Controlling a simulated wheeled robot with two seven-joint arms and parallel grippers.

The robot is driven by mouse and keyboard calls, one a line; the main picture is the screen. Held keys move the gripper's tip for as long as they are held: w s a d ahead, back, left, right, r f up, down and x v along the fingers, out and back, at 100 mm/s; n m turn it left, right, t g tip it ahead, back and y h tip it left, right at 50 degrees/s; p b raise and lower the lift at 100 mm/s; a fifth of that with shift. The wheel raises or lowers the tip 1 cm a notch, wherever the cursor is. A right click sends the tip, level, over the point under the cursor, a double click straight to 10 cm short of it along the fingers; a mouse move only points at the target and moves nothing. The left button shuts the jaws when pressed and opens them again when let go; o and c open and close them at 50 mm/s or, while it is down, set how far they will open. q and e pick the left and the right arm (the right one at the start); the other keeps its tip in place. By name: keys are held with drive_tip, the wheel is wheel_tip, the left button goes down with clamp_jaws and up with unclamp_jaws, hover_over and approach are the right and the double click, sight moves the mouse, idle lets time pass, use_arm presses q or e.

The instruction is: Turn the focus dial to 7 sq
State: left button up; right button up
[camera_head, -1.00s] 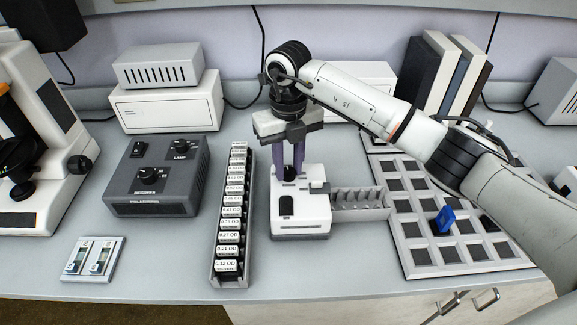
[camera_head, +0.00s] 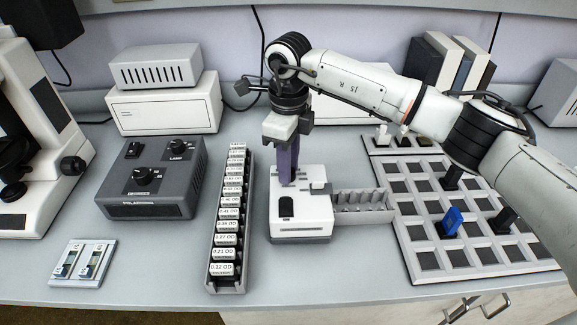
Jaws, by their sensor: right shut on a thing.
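A small white instrument (camera_head: 301,217) stands mid-bench, with a black oval on its top. A black dial showed on its top at the back earlier; I take it to be the focus dial. My right gripper (camera_head: 287,176) reaches down from above with its purple fingers on that spot, shut on the dial. The fingers now hide the dial, so its setting cannot be read. My left gripper is not in view.
A narrow rack of labelled OD filters (camera_head: 230,225) stands close to the left. A grey control box (camera_head: 152,180) is beyond it. An open compartment strip (camera_head: 362,204) and a gridded tray (camera_head: 408,235) with a blue piece (camera_head: 451,221) lie to the right.

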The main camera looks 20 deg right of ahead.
drive_tip(key=shift+r, duration=0.1)
idle(0.3)
drive_tip(key=o, duration=1)
drive_tip(key=shift+o, duration=0.2)
wheel_tip(320, 180, up, 10)
drive_tip(key=shift+r+b, duration=0.15)
drive_tip(key=shift+b, duration=0.15)
